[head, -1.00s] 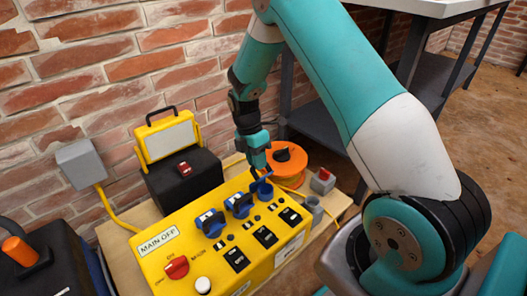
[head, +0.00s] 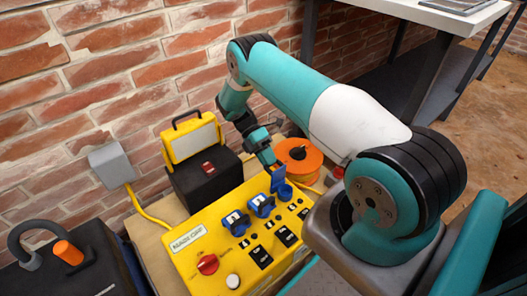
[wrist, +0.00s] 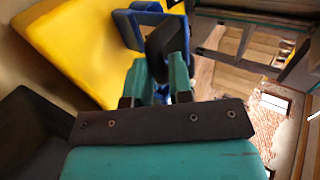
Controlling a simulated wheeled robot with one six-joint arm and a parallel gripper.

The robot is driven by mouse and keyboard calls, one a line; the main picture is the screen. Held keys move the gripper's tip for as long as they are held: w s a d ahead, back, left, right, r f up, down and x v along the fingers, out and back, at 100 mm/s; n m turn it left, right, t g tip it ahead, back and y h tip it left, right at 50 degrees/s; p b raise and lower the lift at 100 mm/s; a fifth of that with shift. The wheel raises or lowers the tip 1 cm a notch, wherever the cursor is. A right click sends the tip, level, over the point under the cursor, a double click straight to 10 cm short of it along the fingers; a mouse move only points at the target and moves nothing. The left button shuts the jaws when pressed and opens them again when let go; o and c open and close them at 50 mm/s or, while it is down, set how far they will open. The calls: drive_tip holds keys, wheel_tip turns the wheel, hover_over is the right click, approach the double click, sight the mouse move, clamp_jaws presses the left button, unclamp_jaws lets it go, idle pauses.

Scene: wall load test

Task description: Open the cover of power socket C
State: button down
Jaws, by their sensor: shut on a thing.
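I cannot read letters naming the sockets. My gripper (head: 272,165) comes down from behind and is shut on this raised cover. In the wrist view the dark fingertips (wrist: 166,48) are at the blue cover (wrist: 132,30), beside the yellow box (wrist: 60,45); they partly hide it. The middle socket (head: 262,205) and the left socket (head: 236,222) show blue covers with white marks.
An orange cable reel (head: 298,160) stands close behind the gripper. A yellow work lamp (head: 194,138) sits on a black case (head: 208,178) at the back. A red knob (head: 207,264) and a white button (head: 233,281) are at the box's left front. A brick wall (head: 110,60) stands behind.

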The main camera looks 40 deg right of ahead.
drive_tip(key=shift+a+f, duration=0.15)
drive_tip(key=shift+f, duration=0.1)
drive_tip(key=c, duration=1.1)
unclamp_jaws()
drive_tip(key=shift+r, duration=0.1)
wheel_tip(320, 180, up, 20)
drive_tip(key=p, duration=0.9)
drive_tip(key=shift+p, duration=0.3)
